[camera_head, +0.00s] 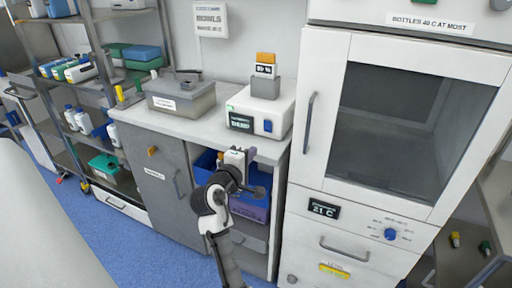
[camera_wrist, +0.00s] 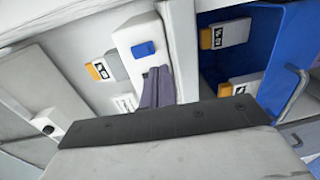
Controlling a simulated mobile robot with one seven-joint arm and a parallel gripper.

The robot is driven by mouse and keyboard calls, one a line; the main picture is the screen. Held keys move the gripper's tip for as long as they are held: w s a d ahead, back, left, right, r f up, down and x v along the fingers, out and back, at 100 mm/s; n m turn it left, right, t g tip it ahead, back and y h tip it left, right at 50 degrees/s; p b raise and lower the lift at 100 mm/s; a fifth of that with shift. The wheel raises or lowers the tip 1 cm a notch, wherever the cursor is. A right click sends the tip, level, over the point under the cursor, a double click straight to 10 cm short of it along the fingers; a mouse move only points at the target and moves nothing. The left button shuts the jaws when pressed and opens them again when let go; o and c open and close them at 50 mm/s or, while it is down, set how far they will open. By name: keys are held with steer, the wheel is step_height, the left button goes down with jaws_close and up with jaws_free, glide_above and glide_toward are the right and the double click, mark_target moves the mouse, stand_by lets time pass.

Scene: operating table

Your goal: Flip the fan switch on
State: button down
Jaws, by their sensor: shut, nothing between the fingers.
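A white unit (camera_head: 268,104) with a dark display stands on the counter in the head view. A blue switch (camera_head: 267,126) is on its front; no readable label marks it as the fan switch, and its position is too small to tell. My gripper (camera_head: 251,157) is below and left of this unit, in front of the counter's lower opening. In the wrist view, the shut, empty fingers of my gripper (camera_wrist: 157,88) are just below a blue piece (camera_wrist: 144,49) on a white surface. Whether they touch it is unclear.
A white cabinet (camera_head: 405,55) with a glass door, "21 C" display (camera_head: 323,208) and blue knob (camera_head: 391,234) stands right. A blue bin (camera_head: 204,167) is under the counter. A grey lidded container (camera_head: 181,101) sits on the counter. Shelving stands left; blue floor shows in front.

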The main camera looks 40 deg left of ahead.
steer(key=shift+f+b+v, duration=0.2)
steer(key=shift+v, duration=0.95)
steer(key=shift+f+b+v, duration=0.15)
steer(key=shift+f+v, duration=0.05)
steer(key=shift+v, duration=1)
